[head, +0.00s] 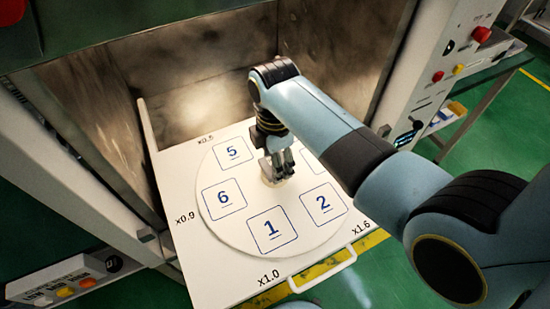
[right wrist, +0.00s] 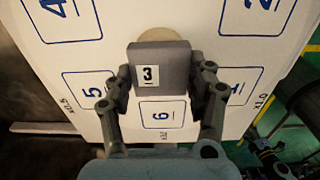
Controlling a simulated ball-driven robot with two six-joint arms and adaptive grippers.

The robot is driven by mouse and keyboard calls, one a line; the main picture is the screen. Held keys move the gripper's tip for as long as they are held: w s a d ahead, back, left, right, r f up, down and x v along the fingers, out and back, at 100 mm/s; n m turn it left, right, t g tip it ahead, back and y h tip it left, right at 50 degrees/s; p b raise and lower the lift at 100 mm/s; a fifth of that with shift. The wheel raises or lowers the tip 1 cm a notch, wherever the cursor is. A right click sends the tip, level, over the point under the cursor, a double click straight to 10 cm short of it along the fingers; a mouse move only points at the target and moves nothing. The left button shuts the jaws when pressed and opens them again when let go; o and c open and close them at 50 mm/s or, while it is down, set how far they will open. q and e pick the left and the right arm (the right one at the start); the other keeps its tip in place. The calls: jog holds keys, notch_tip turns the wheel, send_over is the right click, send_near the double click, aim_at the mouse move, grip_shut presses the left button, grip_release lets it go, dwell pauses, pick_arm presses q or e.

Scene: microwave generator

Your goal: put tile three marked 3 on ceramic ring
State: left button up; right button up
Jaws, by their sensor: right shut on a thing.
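My right gripper (head: 280,164) is over the middle of the white round plate (head: 246,237). In the right wrist view, the right gripper (right wrist: 162,88) is shut on a grey tile marked 3 (right wrist: 175,54), with one finger at each side. A pale beige round piece (right wrist: 178,22), likely the ceramic ring, shows partly behind the tile. In the head view, the beige ring (head: 274,182) shows just under the fingertips at the plate's centre. I cannot tell whether the tile touches it.
Outlined squares marked 5 (head: 233,153), 6 (head: 224,198), 1 (head: 272,230) and 2 (head: 323,203) surround the centre and look empty. The plate lies on a white tray (head: 200,270) with a front handle (head: 325,272). Metal chamber walls (head: 200,80) stand behind.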

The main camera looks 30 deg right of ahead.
jog(key=shift+f, duration=0.15)
dwell(0.8)
jog(key=o, duration=1.3)
jog(key=shift+o, duration=0.4)
jog(key=o, duration=0.3)
jog(key=shift+r, duration=3.45)
jog(key=shift+f, duration=0.1)
